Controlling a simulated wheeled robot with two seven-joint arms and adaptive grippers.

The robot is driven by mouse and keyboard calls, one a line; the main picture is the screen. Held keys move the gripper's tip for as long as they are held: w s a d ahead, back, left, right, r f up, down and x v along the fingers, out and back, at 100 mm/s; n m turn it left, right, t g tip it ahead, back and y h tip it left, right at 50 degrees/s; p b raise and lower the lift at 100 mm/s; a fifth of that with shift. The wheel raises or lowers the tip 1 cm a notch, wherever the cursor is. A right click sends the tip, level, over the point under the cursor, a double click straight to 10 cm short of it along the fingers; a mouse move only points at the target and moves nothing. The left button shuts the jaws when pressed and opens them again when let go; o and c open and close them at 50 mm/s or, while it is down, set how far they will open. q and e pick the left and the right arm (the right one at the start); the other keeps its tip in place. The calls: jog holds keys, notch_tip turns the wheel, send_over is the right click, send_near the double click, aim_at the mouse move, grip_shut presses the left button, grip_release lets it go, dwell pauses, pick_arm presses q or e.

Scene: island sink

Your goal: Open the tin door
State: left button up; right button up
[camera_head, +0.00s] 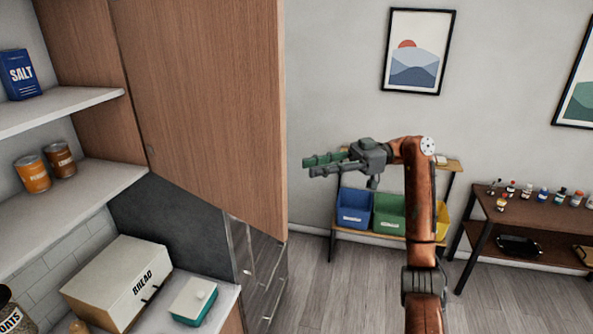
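A cream tin marked BREAD (115,283) stands on the counter at the lower left. Small dark handles show on its front, which faces right; its door looks shut. My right gripper (307,166) hangs in the air right of the tall wooden panel, far to the right of and higher than the bread tin in the picture. Its two fingers point left with a narrow gap between them and hold nothing. My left gripper is not in view.
A teal and white box (193,301) stands close in front of the bread tin. A large wooden panel (205,100) rises between the shelves and my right arm. Shelves hold a salt box (20,74) and orange and brown cans (34,174). An oats jar (12,316) stands lower left.

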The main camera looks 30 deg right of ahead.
jog(key=shift+v, duration=1.75)
